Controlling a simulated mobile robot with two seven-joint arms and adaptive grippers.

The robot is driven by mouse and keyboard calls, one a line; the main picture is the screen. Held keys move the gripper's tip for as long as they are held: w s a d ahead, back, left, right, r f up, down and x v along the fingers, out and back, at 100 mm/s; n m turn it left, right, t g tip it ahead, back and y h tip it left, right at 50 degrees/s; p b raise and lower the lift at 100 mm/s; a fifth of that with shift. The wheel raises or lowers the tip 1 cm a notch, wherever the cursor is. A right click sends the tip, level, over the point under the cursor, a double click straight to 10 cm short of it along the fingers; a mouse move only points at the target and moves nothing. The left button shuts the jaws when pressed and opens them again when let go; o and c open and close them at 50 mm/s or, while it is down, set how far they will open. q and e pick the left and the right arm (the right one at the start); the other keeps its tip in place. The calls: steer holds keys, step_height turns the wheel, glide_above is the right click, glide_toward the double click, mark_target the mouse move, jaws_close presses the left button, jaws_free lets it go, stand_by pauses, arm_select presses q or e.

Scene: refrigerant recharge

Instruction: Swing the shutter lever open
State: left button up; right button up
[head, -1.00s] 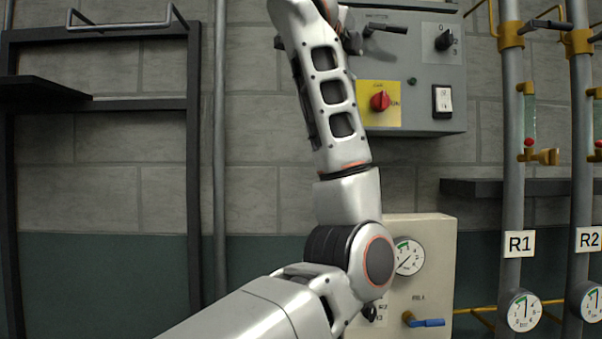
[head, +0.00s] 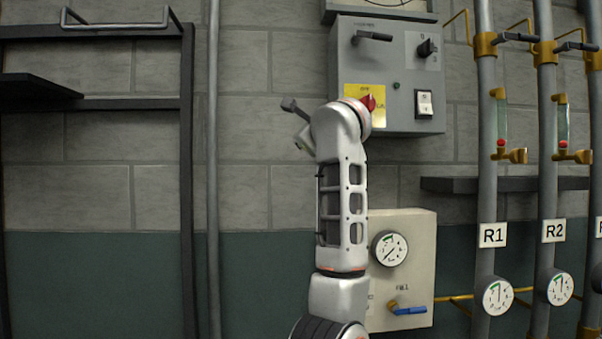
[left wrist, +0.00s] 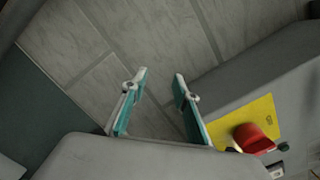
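A grey control box (head: 388,104) hangs on the wall. A black lever (head: 372,37) sticks out at its upper left, pointing right; it appears to be the shutter lever, though its label is too small to read. My left arm rises in front of the box's lower left corner. My left gripper (left wrist: 161,75) is open and empty in the left wrist view, its two teal-padded fingers apart beside the box's side wall. In the head view the hand is mostly hidden behind my wrist, below and left of the lever. My right gripper is out of view.
A red rotary switch (head: 367,102) on a yellow plate sits close to my wrist; it also shows in the left wrist view (left wrist: 252,139). A black knob (head: 427,48) and a rocker switch (head: 424,103) are farther right. A cream gauge box (head: 415,270) stands below. Pipes are at right.

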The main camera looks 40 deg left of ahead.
arm_select(q)
step_height(320, 180, down, 9)
steer(key=a+m+g+y, duration=0.1)
steer(key=m+g+y, duration=0.1)
steer(key=y, duration=0.3)
steer(key=shift+s+m+g, duration=0.25)
steer(key=shift+m+g, duration=0.15)
steer(key=shift+g, duration=0.5)
